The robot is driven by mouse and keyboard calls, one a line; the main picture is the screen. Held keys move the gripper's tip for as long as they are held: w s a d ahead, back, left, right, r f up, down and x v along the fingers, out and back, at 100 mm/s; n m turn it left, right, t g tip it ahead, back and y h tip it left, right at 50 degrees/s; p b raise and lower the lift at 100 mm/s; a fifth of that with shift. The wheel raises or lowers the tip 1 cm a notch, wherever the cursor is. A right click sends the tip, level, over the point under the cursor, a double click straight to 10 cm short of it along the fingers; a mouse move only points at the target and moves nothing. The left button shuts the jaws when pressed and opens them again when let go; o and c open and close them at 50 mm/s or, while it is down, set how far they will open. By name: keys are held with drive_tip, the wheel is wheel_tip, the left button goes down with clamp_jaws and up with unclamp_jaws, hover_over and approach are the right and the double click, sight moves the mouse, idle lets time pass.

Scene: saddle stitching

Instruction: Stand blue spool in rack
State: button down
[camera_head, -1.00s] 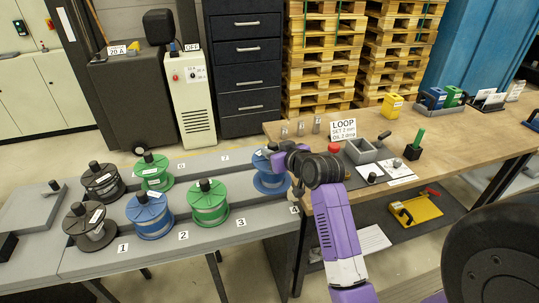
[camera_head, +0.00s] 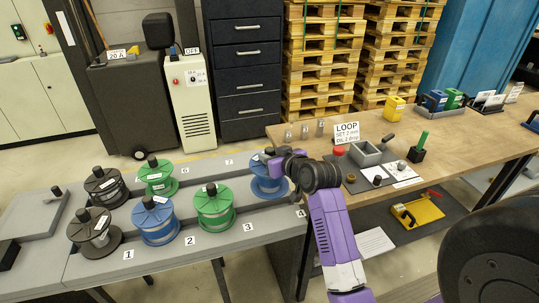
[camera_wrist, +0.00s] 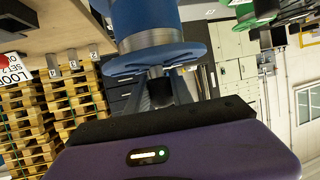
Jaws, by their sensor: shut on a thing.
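The blue spool (camera_head: 268,186) with dark hub is at the right end of the grey rack (camera_head: 205,251), by label 4. My gripper (camera_head: 277,160) is above it; in the wrist view my gripper (camera_wrist: 160,92) is shut on the dark knob of the blue spool (camera_wrist: 150,30). The spool looks upright in the head view. Whether its underside touches the rack cannot be told. Another blue spool (camera_head: 157,228) stands in the front row, between a dark spool (camera_head: 97,238) and a green spool (camera_head: 215,212).
Behind them stand a second dark spool (camera_head: 106,189) and a second green spool (camera_head: 157,181). The wooden workbench (camera_head: 460,130) is close on the right, with a LOOP sign (camera_head: 346,131), a red button and a grey box. A rack stretch between the front green spool and my held spool is free.

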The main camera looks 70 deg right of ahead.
sight(280, 185)
drive_tip(key=shift+f+b, duration=1.65)
drive_tip(key=shift+f, duration=0.75)
drive_tip(key=shift+f+b, duration=1.05)
drive_tip(key=shift+f, duration=1.15)
idle(1.2)
drive_tip(key=c, duration=1.2)
unclamp_jaws()
drive_tip(key=shift+o, duration=0.8)
drive_tip(key=shift+f, duration=0.1)
drive_tip(key=shift+s+f, duration=0.1)
drive_tip(key=shift+f, duration=0.2)
drive_tip(key=shift+r+v, duration=0.15)
drive_tip(key=shift+v, duration=1.85)
drive_tip(key=shift+r+v, duration=0.15)
drive_tip(key=shift+v, duration=1.8)
drive_tip(key=shift+d, duration=0.1)
